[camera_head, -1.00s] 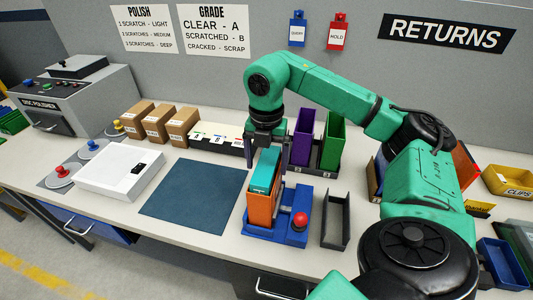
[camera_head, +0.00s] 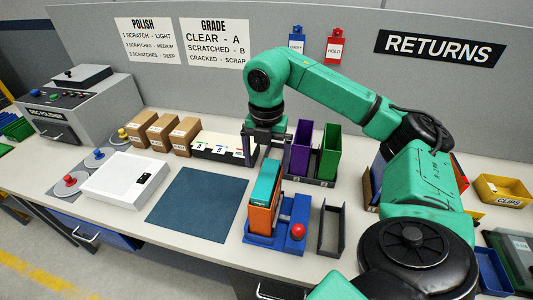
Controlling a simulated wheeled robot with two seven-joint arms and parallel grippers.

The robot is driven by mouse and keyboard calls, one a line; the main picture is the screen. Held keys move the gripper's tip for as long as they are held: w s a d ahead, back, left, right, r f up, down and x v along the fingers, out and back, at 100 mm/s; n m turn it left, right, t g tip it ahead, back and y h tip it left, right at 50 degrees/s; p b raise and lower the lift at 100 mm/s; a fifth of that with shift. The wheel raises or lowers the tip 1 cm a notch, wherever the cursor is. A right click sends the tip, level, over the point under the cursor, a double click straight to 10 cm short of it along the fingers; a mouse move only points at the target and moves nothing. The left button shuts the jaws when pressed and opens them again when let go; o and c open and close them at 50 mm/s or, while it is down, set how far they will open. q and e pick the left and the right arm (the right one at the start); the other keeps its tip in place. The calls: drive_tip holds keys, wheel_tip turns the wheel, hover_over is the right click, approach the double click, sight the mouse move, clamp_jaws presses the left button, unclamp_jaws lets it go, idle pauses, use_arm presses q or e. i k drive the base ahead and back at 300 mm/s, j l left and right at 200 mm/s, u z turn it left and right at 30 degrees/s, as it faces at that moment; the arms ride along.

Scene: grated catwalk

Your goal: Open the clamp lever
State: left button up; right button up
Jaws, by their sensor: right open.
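A blue clamp fixture (camera_head: 262,241) sits on the bench, with a red ball knob (camera_head: 298,231) on its right side, which looks like the end of the clamp lever. An orange case (camera_head: 260,221) and a teal case (camera_head: 266,183) stand upright in the fixture. My right gripper (camera_head: 266,156) points down, open and empty, above and behind the cases, apart from the red knob. My left gripper is out of view.
A dark narrow tray (camera_head: 331,228) stands right of the fixture, and a dark blue mat (camera_head: 198,205) lies left of it. Purple (camera_head: 301,148) and green (camera_head: 330,150) bins stand behind. A white box (camera_head: 122,180) and a disc polisher (camera_head: 75,110) are further left.

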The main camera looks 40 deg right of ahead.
sight(298, 229)
drive_tip(key=k+j, duration=1.2)
drive_tip(key=j, duration=0.15)
